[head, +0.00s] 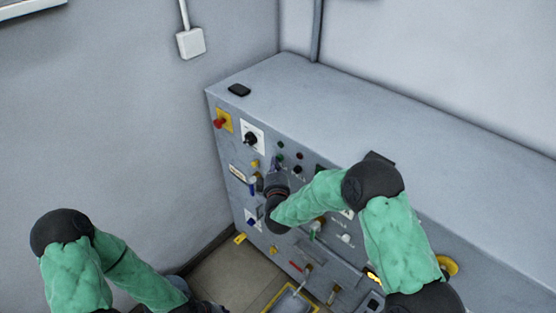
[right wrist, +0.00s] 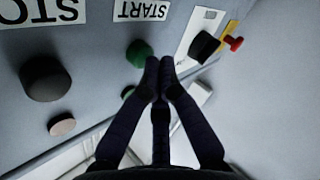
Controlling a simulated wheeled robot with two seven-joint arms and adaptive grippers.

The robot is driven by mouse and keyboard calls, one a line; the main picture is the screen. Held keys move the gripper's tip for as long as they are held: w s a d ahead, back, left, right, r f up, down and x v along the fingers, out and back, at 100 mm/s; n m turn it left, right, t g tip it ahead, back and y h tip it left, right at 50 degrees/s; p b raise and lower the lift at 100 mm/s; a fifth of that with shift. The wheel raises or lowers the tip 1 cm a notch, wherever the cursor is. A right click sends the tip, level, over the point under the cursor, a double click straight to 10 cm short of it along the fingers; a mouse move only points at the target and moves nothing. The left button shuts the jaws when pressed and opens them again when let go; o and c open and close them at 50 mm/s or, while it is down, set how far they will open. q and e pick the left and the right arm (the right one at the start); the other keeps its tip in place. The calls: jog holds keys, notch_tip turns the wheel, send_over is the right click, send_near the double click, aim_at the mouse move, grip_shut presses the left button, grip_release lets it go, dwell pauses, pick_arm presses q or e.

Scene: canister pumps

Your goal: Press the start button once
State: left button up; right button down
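The START label (right wrist: 141,10) shows upside down in the right wrist view, beside a round green button (right wrist: 138,52). The STOP label (right wrist: 38,12) is next to a large dark button (right wrist: 46,78). My right gripper (right wrist: 160,64) has its fingers together and empty. Its tips appear just right of the green button in that view; I cannot tell whether they touch. In the head view my right gripper (head: 275,164) is at the cabinet's front panel, close to the buttons. My left gripper (head: 201,307) is barely in view at the bottom edge, its fingers unclear.
The grey cabinet (head: 330,95) carries a red knob on a yellow plate (head: 222,120), a black rotary switch (head: 250,139) and small lamps, including a green one (head: 280,144). Several valve handles and a tray (head: 290,300) are lower down. Walls stand behind and left.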

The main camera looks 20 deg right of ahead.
jog(key=shift+w+d, duration=0.15)
jog(key=shift+d, duration=0.05)
dwell(0.3)
jog(key=shift+a, duration=0.1)
dwell(0.3)
jog(key=shift+s+a, duration=0.55)
jog(key=shift+a, duration=0.1)
jog(key=s+a, duration=0.2)
jog(key=a, duration=0.2)
jog(key=shift+s+a, duration=0.1)
jog(key=shift+s, duration=0.3)
dwell(0.7)
